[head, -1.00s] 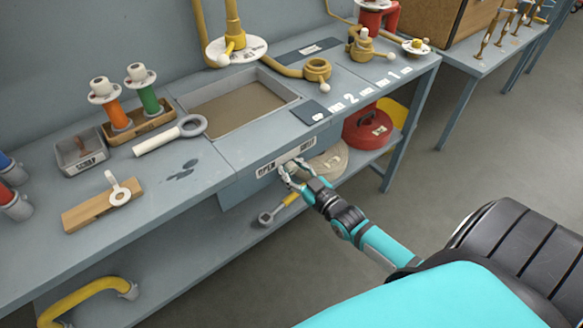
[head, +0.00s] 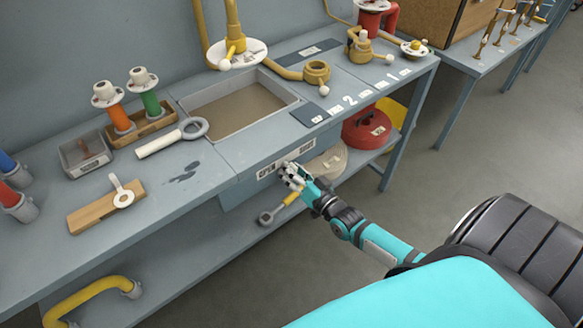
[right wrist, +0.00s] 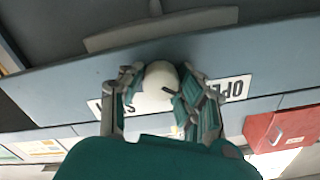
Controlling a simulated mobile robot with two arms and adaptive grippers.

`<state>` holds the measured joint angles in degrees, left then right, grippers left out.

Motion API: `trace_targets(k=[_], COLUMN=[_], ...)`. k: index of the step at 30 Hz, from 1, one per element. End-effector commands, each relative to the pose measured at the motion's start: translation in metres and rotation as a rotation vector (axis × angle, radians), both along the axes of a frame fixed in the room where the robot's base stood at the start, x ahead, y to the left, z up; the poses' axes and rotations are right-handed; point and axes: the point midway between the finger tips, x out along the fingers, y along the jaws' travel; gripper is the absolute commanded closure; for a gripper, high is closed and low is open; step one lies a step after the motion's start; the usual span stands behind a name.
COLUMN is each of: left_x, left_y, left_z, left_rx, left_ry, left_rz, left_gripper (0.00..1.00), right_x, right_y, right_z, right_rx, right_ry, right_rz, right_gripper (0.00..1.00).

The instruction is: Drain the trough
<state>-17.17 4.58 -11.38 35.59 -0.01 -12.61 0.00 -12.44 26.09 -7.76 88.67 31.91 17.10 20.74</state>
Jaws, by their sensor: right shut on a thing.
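The trough (head: 262,118) is a rectangular basin sunk in the grey bench, with flat brownish liquid or bottom showing inside. Below it, a panel on the bench front has a white label strip (head: 265,172) with OPEN on it. A round pale knob (right wrist: 160,88) sits in the middle of this label in the right wrist view. My right gripper (head: 291,174) is at this panel, its fingers on both sides of the knob and shut on it. In the head view the fingers mostly hide the knob. My left gripper is out of view.
A ringed white-handled tool (head: 172,139) lies left of the trough, near a wooden rack (head: 142,128) with orange and green cylinders. A yellow pipe with a white disc (head: 236,54) stands behind.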

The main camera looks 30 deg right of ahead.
Motion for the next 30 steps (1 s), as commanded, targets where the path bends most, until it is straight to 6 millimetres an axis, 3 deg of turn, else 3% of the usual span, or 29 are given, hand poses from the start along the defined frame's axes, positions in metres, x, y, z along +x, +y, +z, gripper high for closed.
trace_targets(k=[15, 30], left_x=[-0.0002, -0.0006], left_y=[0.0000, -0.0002], left_z=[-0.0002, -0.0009], left_rx=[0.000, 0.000], left_ry=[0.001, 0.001], left_rz=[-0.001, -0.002], left_gripper=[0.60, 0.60], right_x=[-0.0002, -0.0002], right_y=[-0.0007, -0.0010], right_z=[-0.0014, -0.0013], right_rx=[0.377, 0.470], right_ry=[0.030, 0.038], right_rz=[0.000, -0.001], right_gripper=[1.00, 1.00])
